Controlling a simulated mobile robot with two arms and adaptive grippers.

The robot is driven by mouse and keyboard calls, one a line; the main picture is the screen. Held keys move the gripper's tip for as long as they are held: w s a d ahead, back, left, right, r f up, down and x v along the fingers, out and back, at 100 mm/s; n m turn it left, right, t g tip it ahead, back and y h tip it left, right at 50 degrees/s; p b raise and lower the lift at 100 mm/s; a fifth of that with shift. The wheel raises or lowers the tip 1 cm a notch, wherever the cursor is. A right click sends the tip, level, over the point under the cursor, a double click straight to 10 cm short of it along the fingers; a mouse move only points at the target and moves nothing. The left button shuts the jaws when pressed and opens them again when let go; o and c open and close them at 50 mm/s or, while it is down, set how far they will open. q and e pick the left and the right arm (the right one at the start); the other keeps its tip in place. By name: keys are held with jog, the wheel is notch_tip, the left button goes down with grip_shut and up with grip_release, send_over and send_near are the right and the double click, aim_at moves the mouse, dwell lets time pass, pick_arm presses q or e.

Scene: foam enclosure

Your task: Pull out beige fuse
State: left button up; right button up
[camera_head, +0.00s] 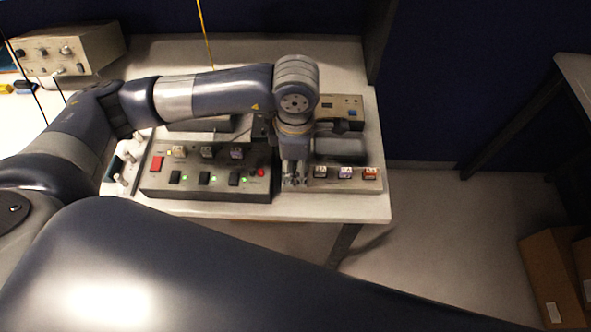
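My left gripper (295,181) points down in the gap between the control box (205,192) and the fuse strip to its right. Its fingertips are small and dark, and I cannot tell how far apart they are. A pale beige-looking fuse (320,171) stands on the strip just right of the fingertips, apparently apart from them. A whitish-purple fuse (345,172) and an orange fuse (370,173) stand further right. Another beige-looking fuse (178,151) sits at the control box's upper left, beside two darker ones. My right gripper is out of view.
The control box carries a red switch (157,163), black switches, green lights and a red button (261,173). A beige instrument (68,50) stands at the back left. A small panel (340,108) lies behind my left wrist. Bare white table (375,205) shows at the front right.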

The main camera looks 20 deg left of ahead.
aim_at(296, 168)
pick_arm(q)
jog(key=shift+b, duration=0.8)
dwell(0.7)
grip_shut()
jog(key=shift+r, duration=0.15)
jog(key=shift+r+p, duration=1.1)
jog(key=shift+r, duration=1.8)
